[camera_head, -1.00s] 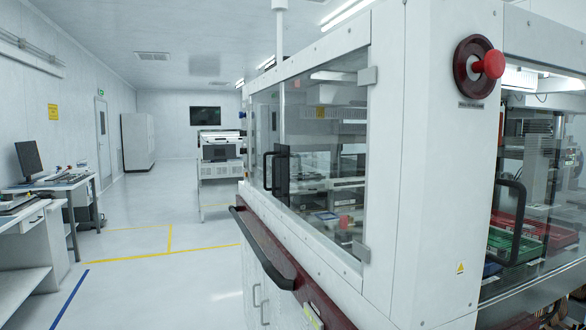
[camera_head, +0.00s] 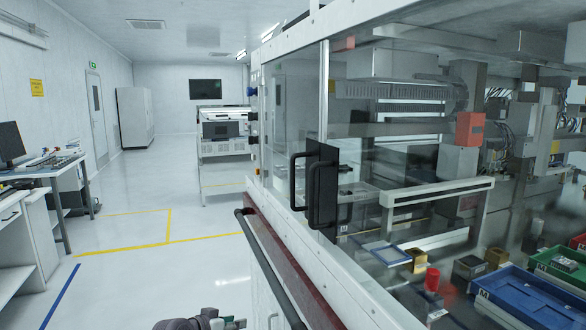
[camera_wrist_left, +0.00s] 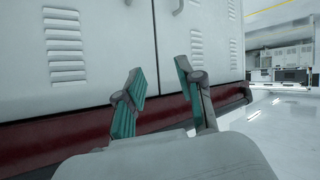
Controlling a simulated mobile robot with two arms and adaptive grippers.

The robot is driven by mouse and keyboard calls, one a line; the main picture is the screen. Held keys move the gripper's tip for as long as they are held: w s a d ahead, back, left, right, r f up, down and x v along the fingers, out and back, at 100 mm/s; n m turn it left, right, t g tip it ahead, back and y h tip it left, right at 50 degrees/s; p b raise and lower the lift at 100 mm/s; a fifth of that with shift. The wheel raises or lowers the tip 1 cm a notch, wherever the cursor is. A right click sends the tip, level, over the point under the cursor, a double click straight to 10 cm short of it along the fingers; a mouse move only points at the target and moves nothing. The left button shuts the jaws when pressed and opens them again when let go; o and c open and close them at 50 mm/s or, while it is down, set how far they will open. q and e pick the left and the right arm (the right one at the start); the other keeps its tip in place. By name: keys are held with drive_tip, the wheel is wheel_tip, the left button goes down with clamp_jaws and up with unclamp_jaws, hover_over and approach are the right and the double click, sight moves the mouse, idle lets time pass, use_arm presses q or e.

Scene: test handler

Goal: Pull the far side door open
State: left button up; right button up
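The far side door (camera_head: 288,112) is a clear glass panel on the left face of the white machine. A black bar handle (camera_head: 295,182) stands at its near edge. It looks shut, flush with the side. The near door's black handle (camera_head: 322,185) is right beside it. My left gripper (camera_head: 228,322) shows only partly at the bottom edge of the head view, low and well short of the handles. In the left wrist view its two teal-padded fingers (camera_wrist_left: 158,70) are apart with nothing between them. My right gripper is not in view.
A dark red ledge with a black rail (camera_head: 268,268) runs along the machine's side below the glass. White vented cabinet doors (camera_wrist_left: 110,45) face the left wrist camera. Blue (camera_head: 520,300) and green bins sit inside the machine. The floor aisle to the left is clear; desks stand beyond.

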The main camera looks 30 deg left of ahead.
use_arm(q)
wheel_tip(320, 180, up, 20)
drive_tip(key=w+d+m+t+h, duration=0.1)
drive_tip(key=w+m+t+h, duration=0.1)
drive_tip(key=s+d+r+m+t+h+p, duration=0.1)
drive_tip(key=s+d+r+m+h, duration=0.25)
drive_tip(key=r, duration=0.85)
drive_tip(key=s+d+r+m+h+p, duration=0.15)
drive_tip(key=s+d+r, duration=0.25)
drive_tip(key=r, duration=0.8)
drive_tip(key=p, duration=0.7)
hover_over(293, 204)
drive_tip(key=shift+w+a+f+h, duration=0.2)
drive_tip(key=shift+w+f+h, duration=0.1)
drive_tip(key=shift+h, duration=0.1)
clamp_jaws()
